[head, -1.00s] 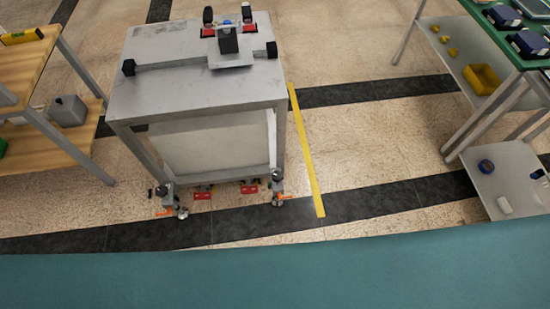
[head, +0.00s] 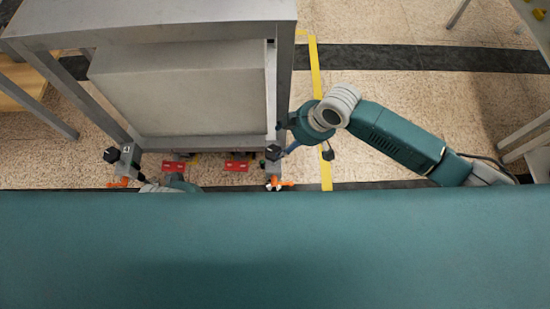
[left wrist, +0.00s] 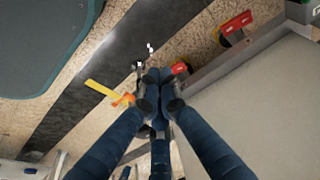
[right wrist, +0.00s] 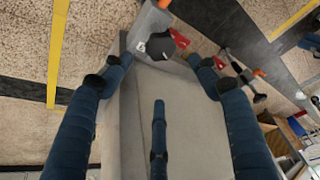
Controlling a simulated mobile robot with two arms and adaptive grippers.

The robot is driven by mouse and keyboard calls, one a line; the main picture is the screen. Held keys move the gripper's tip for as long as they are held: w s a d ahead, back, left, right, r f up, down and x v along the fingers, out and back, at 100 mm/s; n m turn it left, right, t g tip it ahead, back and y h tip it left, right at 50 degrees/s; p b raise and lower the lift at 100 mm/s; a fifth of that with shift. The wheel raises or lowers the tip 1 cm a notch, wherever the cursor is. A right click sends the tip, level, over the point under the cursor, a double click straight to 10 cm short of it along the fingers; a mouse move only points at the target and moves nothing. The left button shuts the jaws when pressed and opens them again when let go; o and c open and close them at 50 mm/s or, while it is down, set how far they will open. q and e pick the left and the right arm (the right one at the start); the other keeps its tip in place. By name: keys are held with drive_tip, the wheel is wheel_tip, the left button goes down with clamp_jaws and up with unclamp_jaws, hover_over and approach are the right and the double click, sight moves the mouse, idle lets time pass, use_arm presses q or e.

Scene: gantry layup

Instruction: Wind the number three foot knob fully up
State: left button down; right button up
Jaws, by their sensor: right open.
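A foot with a black knob (head: 273,153) and an orange lever (head: 280,184) stands at the bench's near right corner. A similar foot with a black knob (head: 112,155) is at the near left corner. I cannot read which is number three. My right gripper (head: 284,150) is at the right foot. In the right wrist view its fingers (right wrist: 160,72) are spread, with the black knob (right wrist: 160,46) beyond and between their tips, not gripped. My left gripper (left wrist: 158,92) is near the left foot, its fingers drawn close beside an orange lever (left wrist: 122,99); whether they hold something is unclear.
The grey bench (head: 160,35) has a pale box-like body (head: 185,95) below its top. Red blocks (head: 237,166) sit low between the feet. A yellow floor line (head: 315,75) runs along its right side.

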sight(273, 152)
drive_tip(key=x, duration=0.1)
drive_tip(key=b+x, duration=0.1)
drive_tip(key=x, duration=0.3)
drive_tip(key=shift+s+b, duration=0.3)
drive_tip(key=shift+b, duration=0.1)
drive_tip(key=b+x, duration=0.1)
drive_tip(key=x, duration=0.4)
drive_tip(key=shift+f+b, duration=0.1)
drive_tip(key=shift+b, duration=0.3)
use_arm(q)
drive_tip(key=shift+t, duration=0.4)
wheel_tip(273, 152, up, 5)
drive_tip(key=shift+s+f, duration=0.1)
drive_tip(key=shift+f, duration=0.1)
use_arm(e)
drive_tip(key=shift+a+f, duration=0.15)
drive_tip(key=shift+f, duration=0.15)
drive_tip(key=shift+a, duration=0.1)
drive_tip(key=c, duration=1.1)
